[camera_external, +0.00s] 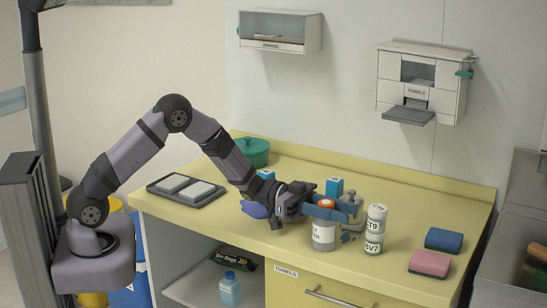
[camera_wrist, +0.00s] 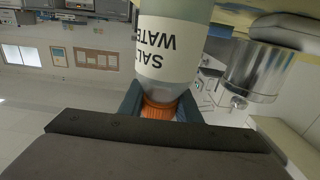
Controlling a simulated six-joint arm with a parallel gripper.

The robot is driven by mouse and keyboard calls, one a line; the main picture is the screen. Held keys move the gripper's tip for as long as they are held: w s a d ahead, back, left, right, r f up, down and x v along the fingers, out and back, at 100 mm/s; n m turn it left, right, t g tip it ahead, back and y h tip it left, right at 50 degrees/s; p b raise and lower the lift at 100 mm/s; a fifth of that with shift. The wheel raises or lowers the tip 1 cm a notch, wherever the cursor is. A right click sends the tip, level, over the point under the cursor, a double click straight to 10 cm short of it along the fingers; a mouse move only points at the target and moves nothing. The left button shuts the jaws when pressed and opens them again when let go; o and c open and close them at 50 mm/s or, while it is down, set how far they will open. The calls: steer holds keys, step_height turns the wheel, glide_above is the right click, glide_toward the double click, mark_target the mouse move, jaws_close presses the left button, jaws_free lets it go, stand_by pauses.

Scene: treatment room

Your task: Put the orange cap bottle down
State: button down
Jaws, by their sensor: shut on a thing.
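The orange cap bottle (camera_external: 323,237) has a clear body, a white label and an orange cap. It is upright at the front of the yellow counter (camera_external: 215,229). My gripper (camera_external: 325,208) is shut on it near the cap. In the wrist view, the bottle (camera_wrist: 168,45) appears upside down, with "SALT WATER" on its label and its orange cap (camera_wrist: 160,106) between the fingers (camera_wrist: 160,103). I cannot tell whether its base touches the counter.
Blue (camera_external: 444,240) and pink (camera_external: 430,263) sponges lie farther right. Blue boxes (camera_external: 334,187), a green pot (camera_external: 252,152) and a dark tray (camera_external: 187,190) stand behind or left. Bare counter lies in front of the tray.

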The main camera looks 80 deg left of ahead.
steer(key=c, duration=1.3)
jaws_free()
steer(key=shift+r, duration=0.25)
steer(key=b+v, duration=0.2)
steer(key=v, duration=1)
